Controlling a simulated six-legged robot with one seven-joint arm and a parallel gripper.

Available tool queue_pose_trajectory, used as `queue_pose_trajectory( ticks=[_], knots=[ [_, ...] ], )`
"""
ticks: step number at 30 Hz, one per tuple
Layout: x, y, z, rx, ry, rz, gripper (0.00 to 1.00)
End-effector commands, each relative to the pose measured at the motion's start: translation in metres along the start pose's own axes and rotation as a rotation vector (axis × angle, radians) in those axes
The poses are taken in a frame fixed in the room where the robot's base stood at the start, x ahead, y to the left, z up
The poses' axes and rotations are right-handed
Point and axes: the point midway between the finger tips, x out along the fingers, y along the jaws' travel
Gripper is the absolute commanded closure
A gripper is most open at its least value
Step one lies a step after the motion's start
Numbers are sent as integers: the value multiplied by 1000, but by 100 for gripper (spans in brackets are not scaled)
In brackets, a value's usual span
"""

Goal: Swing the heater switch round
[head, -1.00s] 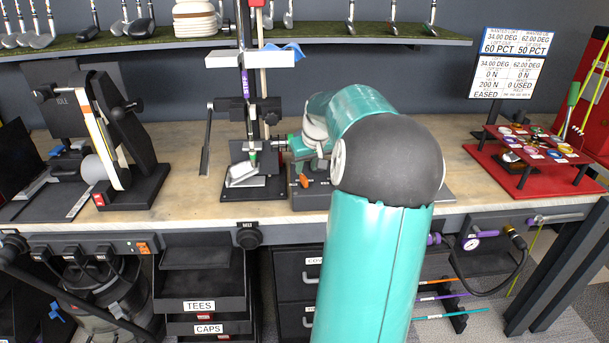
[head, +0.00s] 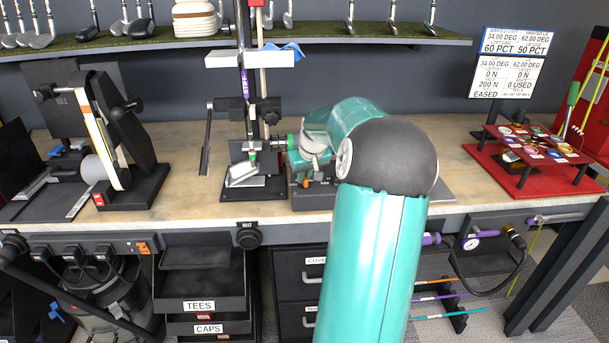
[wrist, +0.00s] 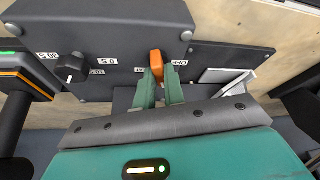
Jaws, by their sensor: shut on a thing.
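The orange heater switch (wrist: 156,62) is a small lever on the dark grey heater box (wrist: 105,45) in the wrist view. My gripper (wrist: 160,78) is shut on it, with one green finger on each side. A white label reading upside down as OFF lies just right of the switch, and another small label lies on its left, partly covered. In the head view a bit of the orange switch (head: 304,182) shows below my wrist at the front of the box. My arm hides most of the box there, and my fingertips cannot be made out.
A black knob (wrist: 70,68) with number labels sits left of the switch. The club stand (head: 253,185) with its upright shaft is close left of my wrist. A shelf (head: 330,42) of clubs runs above the bench. A red rack (head: 530,150) stands far right.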

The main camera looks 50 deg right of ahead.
Motion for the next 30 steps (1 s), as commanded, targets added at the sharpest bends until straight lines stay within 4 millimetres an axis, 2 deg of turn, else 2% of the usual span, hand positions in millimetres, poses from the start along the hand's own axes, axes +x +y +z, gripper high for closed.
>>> queue_pose_trajectory(
  ticks=[10, 30],
  knots=[
    [-1, 1, -1, -87, 2, -37, 100],
    [-1, 3, -2, -470, 2, -194, 100]
  ],
)
